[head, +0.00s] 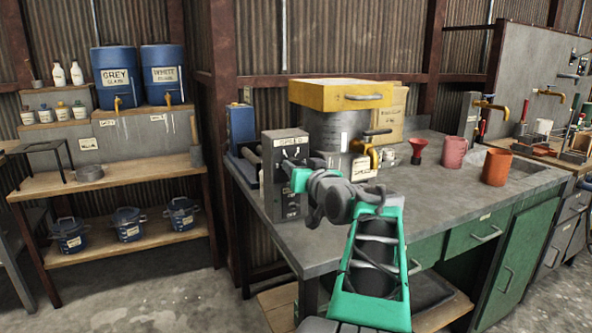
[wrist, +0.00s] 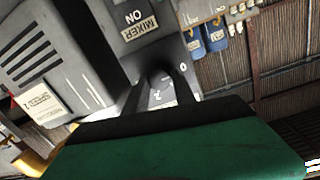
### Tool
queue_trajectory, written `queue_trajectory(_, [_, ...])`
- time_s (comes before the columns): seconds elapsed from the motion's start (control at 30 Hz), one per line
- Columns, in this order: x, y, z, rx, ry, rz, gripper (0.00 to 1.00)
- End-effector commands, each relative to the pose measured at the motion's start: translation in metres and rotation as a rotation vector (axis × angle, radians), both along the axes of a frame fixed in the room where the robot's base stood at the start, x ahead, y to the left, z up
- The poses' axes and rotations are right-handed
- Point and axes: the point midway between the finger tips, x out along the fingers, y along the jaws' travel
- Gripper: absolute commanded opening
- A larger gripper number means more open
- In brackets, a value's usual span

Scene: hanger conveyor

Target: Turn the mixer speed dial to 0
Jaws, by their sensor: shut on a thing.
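The mixer control box is a dark grey upright box with a SPEED label (head: 288,142) on the front left of the worktop. My gripper (head: 287,172) is at the box's front face and hides the speed dial in the head view. In the wrist view, my gripper (wrist: 160,92) has its dark fingers shut around the dark speed dial (wrist: 156,70). A white 0 mark (wrist: 182,67) shows just right of the dial. A MIXER ON label (wrist: 137,24) is on the box beside it. The dial's pointer is not clear, so its setting cannot be told.
The mixer tank (head: 335,130) with a yellow lid (head: 340,95) stands behind the box. The front worktop (head: 440,205) is largely clear.

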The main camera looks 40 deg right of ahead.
Motion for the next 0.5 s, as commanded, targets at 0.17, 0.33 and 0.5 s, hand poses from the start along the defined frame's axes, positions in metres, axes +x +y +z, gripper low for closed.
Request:
queue_trajectory(0.17, [0.0002,0.0005,0.0011,-0.002,-0.002,0.001,0.35])
queue_trajectory(0.33, [-0.0001,0.0000,0.0007,0.000,-0.001,0.000,0.49])
queue_trajectory(0.5, [-0.0002,-0.0003,0.0004,0.000,-0.001,0.000,0.53])
